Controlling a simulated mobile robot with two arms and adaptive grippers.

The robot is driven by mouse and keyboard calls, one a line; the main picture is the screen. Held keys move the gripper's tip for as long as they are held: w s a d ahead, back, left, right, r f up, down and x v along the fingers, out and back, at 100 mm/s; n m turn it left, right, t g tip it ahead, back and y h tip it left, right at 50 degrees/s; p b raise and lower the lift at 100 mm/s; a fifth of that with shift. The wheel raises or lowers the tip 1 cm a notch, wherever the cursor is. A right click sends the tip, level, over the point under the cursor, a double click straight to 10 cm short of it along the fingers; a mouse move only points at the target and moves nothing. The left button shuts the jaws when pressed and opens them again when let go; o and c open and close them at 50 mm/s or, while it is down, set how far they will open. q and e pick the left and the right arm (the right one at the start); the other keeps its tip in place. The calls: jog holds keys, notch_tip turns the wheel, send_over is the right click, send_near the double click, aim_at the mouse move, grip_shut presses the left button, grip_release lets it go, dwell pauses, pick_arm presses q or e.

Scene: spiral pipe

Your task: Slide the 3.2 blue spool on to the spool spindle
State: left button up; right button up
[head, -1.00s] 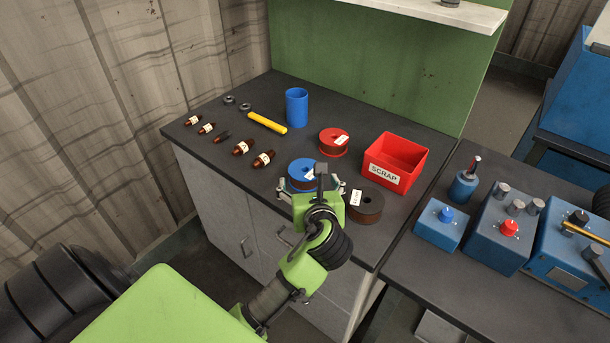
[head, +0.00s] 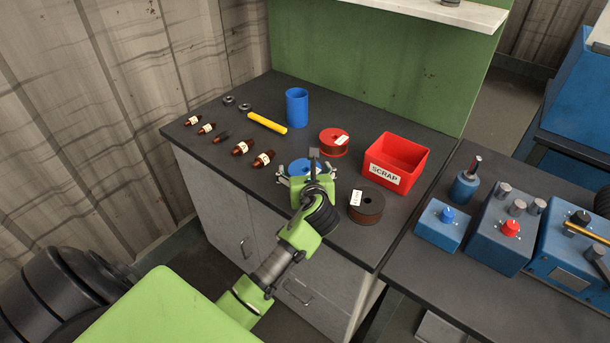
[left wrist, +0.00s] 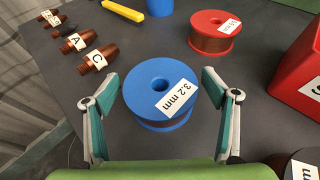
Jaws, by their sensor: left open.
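The blue spool (left wrist: 159,92) stands flat on the dark bench top, its 3.2 mm label facing up in the left wrist view. In the head view only part of its blue rim (head: 305,165) shows behind my left gripper (head: 306,168). My left gripper, also in the left wrist view (left wrist: 160,108), is open. Its two fingers are spread to the left and right of the blue spool, with gaps to it, and it holds nothing. The spool spindle cannot be made out in these frames. My right gripper is not in view.
A red spool (head: 334,142), a dark brown spool (head: 366,206) and the red scrap bin (head: 397,161) stand nearby. A blue cup (head: 297,107), a yellow bar (head: 267,123) and several copper tips lie farther back and left. Blue control boxes (head: 500,240) stand right.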

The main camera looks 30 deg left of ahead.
pick_arm(q)
jog(key=c, duration=1.5)
jog(key=shift+r, duration=0.15)
jog(key=c, duration=0.4)
jog(key=shift+r, duration=0.1)
